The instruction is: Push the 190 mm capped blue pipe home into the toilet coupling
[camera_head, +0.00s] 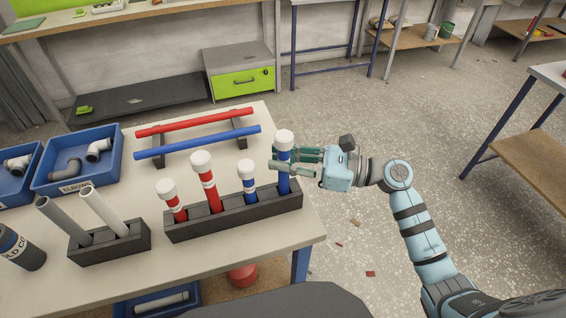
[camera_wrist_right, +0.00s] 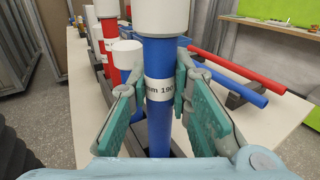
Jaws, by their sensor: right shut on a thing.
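The capped blue pipe (camera_head: 284,178) stands upright in the right end slot of the black rack (camera_head: 235,218), white cap on top. The pipe's lower end is hidden in the rack. My left gripper is out of view. No toilet coupling is visible.
The rack also holds a shorter blue pipe (camera_head: 249,183) and two red capped pipes (camera_head: 210,190). Behind lie long red (camera_head: 195,122) and blue (camera_head: 198,142) rods on supports. Blue bins (camera_head: 80,180) and a grey-pipe holder (camera_head: 110,246) stand left. Floor right of the table is open.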

